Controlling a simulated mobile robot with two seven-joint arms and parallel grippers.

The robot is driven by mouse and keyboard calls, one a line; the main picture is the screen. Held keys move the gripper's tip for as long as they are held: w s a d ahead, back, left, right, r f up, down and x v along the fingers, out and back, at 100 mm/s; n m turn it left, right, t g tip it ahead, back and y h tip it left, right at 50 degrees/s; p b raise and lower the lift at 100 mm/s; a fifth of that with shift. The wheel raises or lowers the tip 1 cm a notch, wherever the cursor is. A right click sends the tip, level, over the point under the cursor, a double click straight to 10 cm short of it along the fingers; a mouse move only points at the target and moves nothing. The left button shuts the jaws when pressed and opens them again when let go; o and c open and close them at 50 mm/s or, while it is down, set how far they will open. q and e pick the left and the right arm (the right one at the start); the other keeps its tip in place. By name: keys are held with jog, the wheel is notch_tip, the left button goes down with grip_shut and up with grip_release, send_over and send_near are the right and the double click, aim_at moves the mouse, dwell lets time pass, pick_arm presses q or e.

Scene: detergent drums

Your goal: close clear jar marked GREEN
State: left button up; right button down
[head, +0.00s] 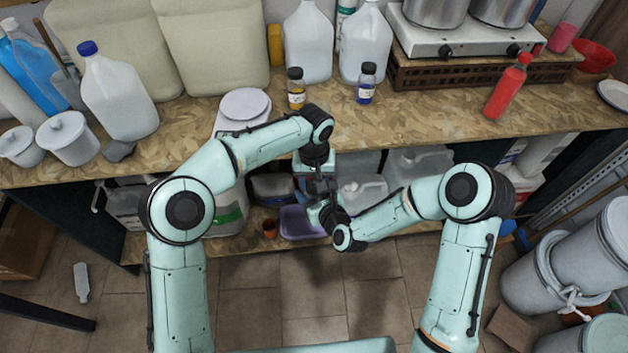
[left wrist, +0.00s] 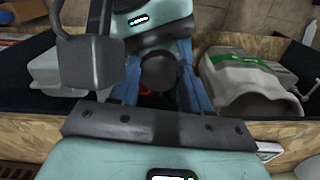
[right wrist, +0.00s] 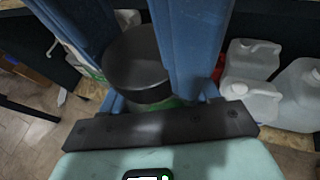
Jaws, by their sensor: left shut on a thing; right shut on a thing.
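The clear jar is mostly hidden between my two grippers. A patch of green (right wrist: 166,103) shows below its black lid (right wrist: 137,65) in the right wrist view. The lid also shows in the left wrist view (left wrist: 162,73). No marking on the jar can be read. My left gripper (head: 318,188) comes down from above and is shut on the black lid, with blue fingers either side of it. My right gripper (head: 319,209) comes in from the right, below it, and is shut on the jar body. I cannot tell how far the lid is seated.
On the bench (head: 430,120) stand a yellow-labelled bottle (head: 296,90), a blue-labelled bottle (head: 366,84), a white scale (head: 243,105) and a red bottle (head: 508,88). Canisters and a purple tub (head: 300,224) fill the shelf below.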

pick_arm(q)
jog(key=o, duration=1.2)
jog(key=shift+r, duration=0.15)
jog(key=shift+r, duration=2.1)
jog(key=shift+c, duration=0.4)
